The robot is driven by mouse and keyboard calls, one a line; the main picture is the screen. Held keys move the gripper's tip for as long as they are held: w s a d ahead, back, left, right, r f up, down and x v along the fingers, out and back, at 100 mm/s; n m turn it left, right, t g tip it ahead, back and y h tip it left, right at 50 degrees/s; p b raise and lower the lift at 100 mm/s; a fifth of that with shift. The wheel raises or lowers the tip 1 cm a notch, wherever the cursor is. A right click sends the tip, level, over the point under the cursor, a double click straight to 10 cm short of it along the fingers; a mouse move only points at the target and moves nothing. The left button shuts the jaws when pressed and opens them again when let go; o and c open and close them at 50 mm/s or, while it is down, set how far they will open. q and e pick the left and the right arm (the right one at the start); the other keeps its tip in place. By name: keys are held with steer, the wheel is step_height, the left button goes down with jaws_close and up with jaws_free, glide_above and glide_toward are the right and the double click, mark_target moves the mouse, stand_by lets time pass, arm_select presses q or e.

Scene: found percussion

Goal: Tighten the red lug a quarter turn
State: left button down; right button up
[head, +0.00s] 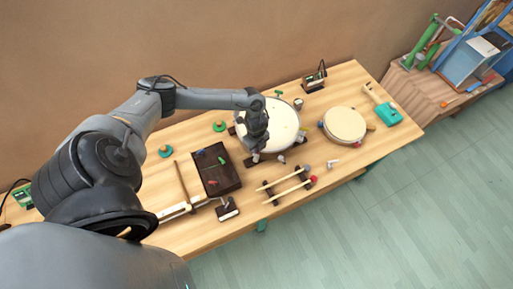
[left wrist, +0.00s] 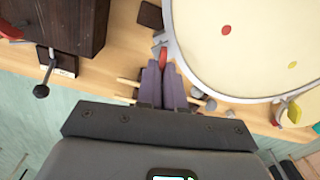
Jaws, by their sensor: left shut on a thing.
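A large drum (head: 285,122) with a cream skin lies on the wooden table; its rim and skin also fill the upper right of the left wrist view (left wrist: 250,50). The red lug (left wrist: 163,54) sits at the drum's rim, at the tips of my left gripper's purple fingers. My left gripper (left wrist: 163,68) is shut on the red lug, fingers close together. In the head view my left gripper (head: 256,150) hangs over the drum's near left edge and hides the lug. A yellow lug (left wrist: 294,112) shows further along the rim. My right gripper is not in view.
A dark box (head: 229,177) lies left of the drum. Mallets with a red and a grey head (head: 290,188) lie in front. A smaller drum (head: 344,125) and a teal-ended object (head: 388,113) are at right. A side table (head: 420,100) stands beyond.

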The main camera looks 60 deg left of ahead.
arm_select(q)
steer(key=m+b, duration=0.2)
steer(key=m, duration=0.4)
steer(key=shift+s+m, duration=0.1)
steer(key=shift+m, duration=0.2)
steer(key=m+b, duration=0.1)
steer(key=m, duration=0.1)
steer(key=shift+m+b, duration=0.35)
steer(key=shift+m, duration=0.35)
steer(key=shift+r, duration=0.1)
steer(key=c, duration=1.3)
jaws_free()
steer(key=shift+s, duration=0.1)
steer(key=shift+o, duration=0.2)
step_height(320, 180, up, 11)
